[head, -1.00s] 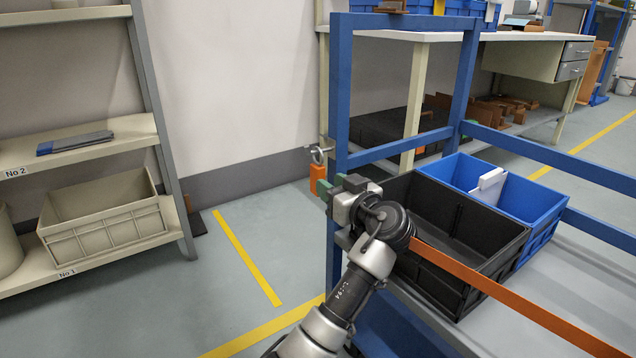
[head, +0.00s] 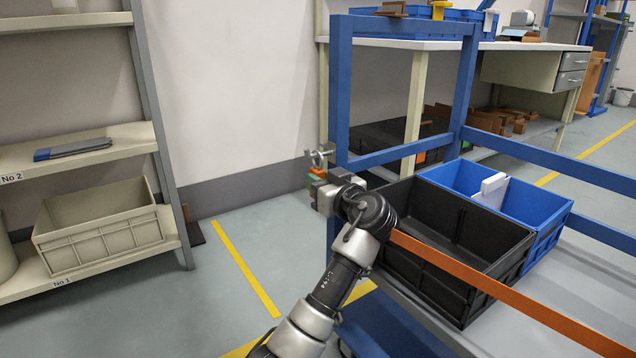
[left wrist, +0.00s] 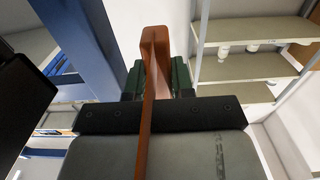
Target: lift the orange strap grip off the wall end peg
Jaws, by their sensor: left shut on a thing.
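The orange strap grip (head: 317,172) is a small block just below the metal wall end peg (head: 320,157) on the blue post, in the head view. My left gripper (head: 318,182) covers most of it. In the left wrist view the grip (left wrist: 155,55) stands between the green fingers of my left gripper (left wrist: 157,80), which is shut on it. The orange strap (head: 490,287) runs from behind my left wrist to the lower right, in front of the bins. I cannot tell whether the grip is still on the peg. My right gripper is out of view.
A blue frame (head: 339,90) stands close to my left arm. A black bin (head: 440,260) and a blue bin (head: 548,226) sit to its right. Shelves with a beige crate (head: 105,243) stand at the left. The floor between is clear.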

